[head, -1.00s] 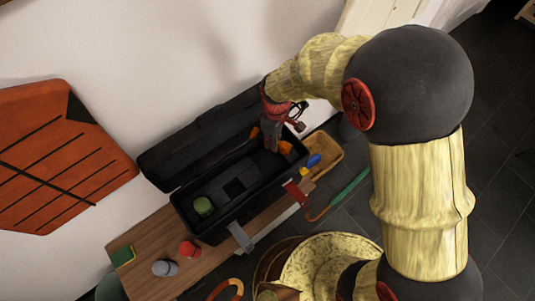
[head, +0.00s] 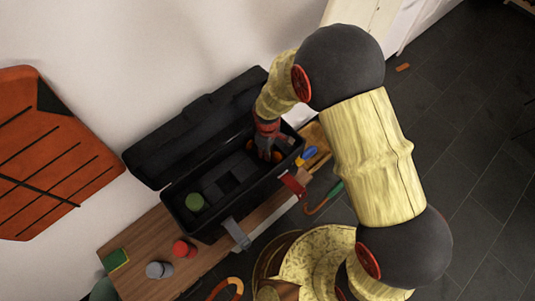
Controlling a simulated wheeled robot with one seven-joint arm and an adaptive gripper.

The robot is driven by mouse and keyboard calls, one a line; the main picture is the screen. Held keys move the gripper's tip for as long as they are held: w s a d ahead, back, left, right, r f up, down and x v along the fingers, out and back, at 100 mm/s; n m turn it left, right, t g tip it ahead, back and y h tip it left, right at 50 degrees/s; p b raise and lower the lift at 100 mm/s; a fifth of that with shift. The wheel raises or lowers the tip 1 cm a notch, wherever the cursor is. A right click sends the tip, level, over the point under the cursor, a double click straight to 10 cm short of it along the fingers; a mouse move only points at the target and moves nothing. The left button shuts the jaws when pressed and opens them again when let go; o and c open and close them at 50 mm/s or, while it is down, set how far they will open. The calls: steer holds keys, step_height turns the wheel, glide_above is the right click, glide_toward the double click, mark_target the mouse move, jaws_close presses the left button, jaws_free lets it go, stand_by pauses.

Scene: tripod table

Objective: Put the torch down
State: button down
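My gripper (head: 264,154), with a red-brown wrist and grey fingers, points down into the right end of the open black toolbox (head: 215,230). An orange thing, which I take to be the torch (head: 278,156), shows on both sides of the fingers. The fingers cover its middle and appear shut on it. Whether the torch touches the toolbox floor cannot be told from this view.
A green round item (head: 195,202) lies in the toolbox's left part. The toolbox stands on a wooden bench (head: 133,250) with a red item (head: 181,248), a grey item (head: 157,270) and a sponge (head: 116,259). A tray (head: 318,140) lies right of the toolbox.

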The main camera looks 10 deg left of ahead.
steer(key=shift+f, duration=0.95)
steer(key=shift+f, duration=0.2)
steer(key=c, duration=1.6)
jaws_free()
steer(key=shift+r, duration=0.15)
